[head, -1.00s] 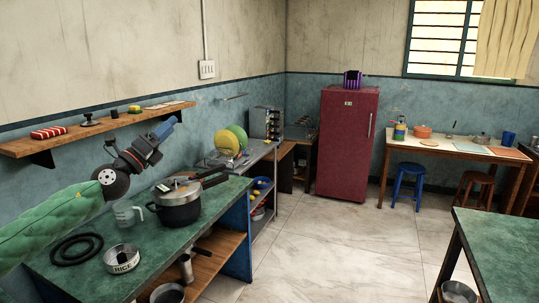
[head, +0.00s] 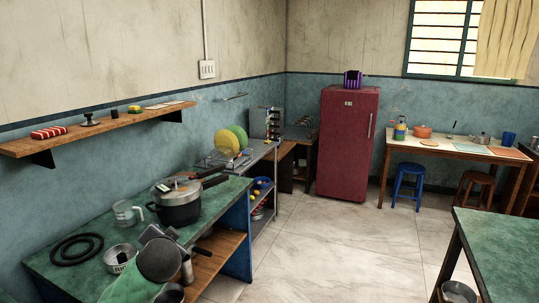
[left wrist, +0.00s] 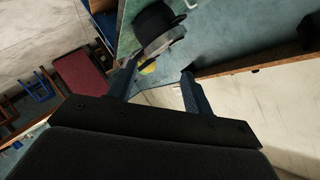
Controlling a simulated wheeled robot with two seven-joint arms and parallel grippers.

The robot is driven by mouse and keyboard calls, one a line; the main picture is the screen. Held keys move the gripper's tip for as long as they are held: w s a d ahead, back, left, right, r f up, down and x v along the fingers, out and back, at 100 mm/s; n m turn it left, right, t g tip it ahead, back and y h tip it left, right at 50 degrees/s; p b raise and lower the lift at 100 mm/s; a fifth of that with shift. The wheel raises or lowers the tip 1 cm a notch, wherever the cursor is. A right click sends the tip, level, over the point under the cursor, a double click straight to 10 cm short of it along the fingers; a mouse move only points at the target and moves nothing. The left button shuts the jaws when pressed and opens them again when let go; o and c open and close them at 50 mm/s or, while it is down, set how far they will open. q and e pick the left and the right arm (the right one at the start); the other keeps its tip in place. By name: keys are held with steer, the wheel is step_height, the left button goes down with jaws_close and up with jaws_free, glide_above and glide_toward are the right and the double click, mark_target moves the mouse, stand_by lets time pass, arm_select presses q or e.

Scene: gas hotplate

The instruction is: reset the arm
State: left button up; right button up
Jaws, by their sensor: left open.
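My left arm comes in at the bottom left of the head view, low in front of the green counter (head: 85,272). My left gripper (head: 160,236) is partly hidden there by my own wrist. In the left wrist view my left gripper (left wrist: 158,86) is open, with two fingers apart and nothing between them. A dark pot with a steel lid, the pressure cooker (head: 180,213), stands on the counter just beyond the gripper. It also shows upside down in the left wrist view (left wrist: 155,22). My right gripper is in neither view.
A measuring jug (head: 126,213), black rings (head: 76,250) and a steel tin (head: 118,258) sit on the counter. A wooden wall shelf (head: 100,127) juts out above. A red fridge (head: 346,150) stands behind. The floor (head: 320,245) to the right is clear.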

arm_select(q)
steer(key=s+d+f+n+g+h, duration=0.1)
steer(key=s+d+f+g+h, duration=0.1)
steer(key=s+f, duration=1)
steer(key=s+d+f+n+g+h, duration=0.1)
steer(key=s+d+f+g, duration=0.4)
steer(key=s+f, duration=0.7)
steer(key=s+d+f+n+g+h, duration=0.1)
steer(key=s+d+f+g, duration=0.3)
steer(key=s+f, duration=0.8)
steer(key=s+d+h, duration=0.1)
steer(key=s, duration=0.4)
steer(key=shift+s+d+f+n+h, duration=0.15)
steer(key=shift+d+f+n+h, duration=0.05)
steer(key=shift+f+n+h, duration=0.2)
